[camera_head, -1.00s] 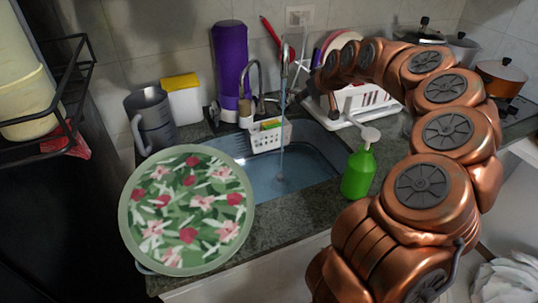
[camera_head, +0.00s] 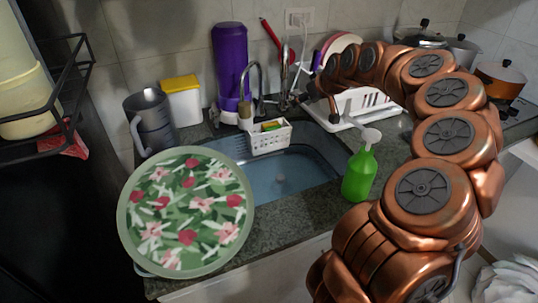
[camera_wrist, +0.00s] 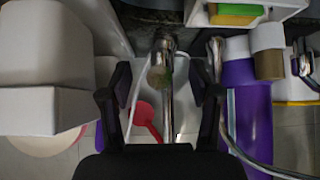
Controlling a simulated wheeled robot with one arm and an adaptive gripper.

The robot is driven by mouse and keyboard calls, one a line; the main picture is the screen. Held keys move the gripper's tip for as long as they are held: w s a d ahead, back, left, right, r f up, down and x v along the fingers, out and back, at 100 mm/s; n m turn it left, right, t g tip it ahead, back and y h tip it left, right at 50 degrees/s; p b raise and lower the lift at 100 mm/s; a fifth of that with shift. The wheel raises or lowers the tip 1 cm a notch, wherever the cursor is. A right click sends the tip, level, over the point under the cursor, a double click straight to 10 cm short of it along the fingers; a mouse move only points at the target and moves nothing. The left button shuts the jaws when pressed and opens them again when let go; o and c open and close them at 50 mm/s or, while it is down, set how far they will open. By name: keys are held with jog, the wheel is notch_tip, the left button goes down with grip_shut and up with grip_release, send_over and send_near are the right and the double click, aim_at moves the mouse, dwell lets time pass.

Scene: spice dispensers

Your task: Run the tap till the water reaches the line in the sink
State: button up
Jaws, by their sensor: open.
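The sink (camera_head: 325,150) is set in the counter with bluish water (camera_head: 285,178) in its basin. No line on its wall can be made out. The metal tap (camera_head: 285,72) stands behind the sink and no stream shows from its spout. In the wrist view the tap's metal body (camera_wrist: 166,75) lies between the two dark fingers of my gripper (camera_wrist: 162,78). The fingers are apart, with gaps on both sides of the metal. In the head view my gripper (camera_head: 318,95) is beside the tap on its right, its fingers small and partly hidden.
A white basket (camera_head: 270,138) hangs at the sink's back edge. A green soap bottle (camera_head: 358,175) stands right of the sink, close to my arm. A floral tray (camera_head: 187,212) covers the counter's left front.

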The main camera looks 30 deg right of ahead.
jog(key=b+v, duration=0.2)
jog(key=v, duration=0.5)
dwell(0.5)
jog(key=shift+a, duration=0.1)
jog(key=s+a+r+n+g+y+p, duration=0.15)
jog(key=s+a, duration=0.35)
jog(key=a, duration=0.6)
jog(key=s+a+n+g+p, duration=0.15)
jog(key=s+a, duration=0.35)
jog(key=a, duration=0.6)
jog(key=s+a+f+m+g+p, duration=0.1)
jog(key=s+a+f+g, duration=0.1)
jog(key=s, duration=0.7)
jog(key=s+a+f+m+g+h+p, duration=0.1)
jog(key=s+a+f+g+p, duration=0.1)
jog(key=s, duration=0.7)
jog(key=s+a+f+m+g+p, duration=0.1)
jog(key=s+a+f+g+p, duration=0.1)
jog(key=s, duration=0.8)
jog(key=shift+a+f+g, duration=0.2)
jog(key=shift+f+g, duration=0.35)
jog(key=shift+g, duration=0.25)
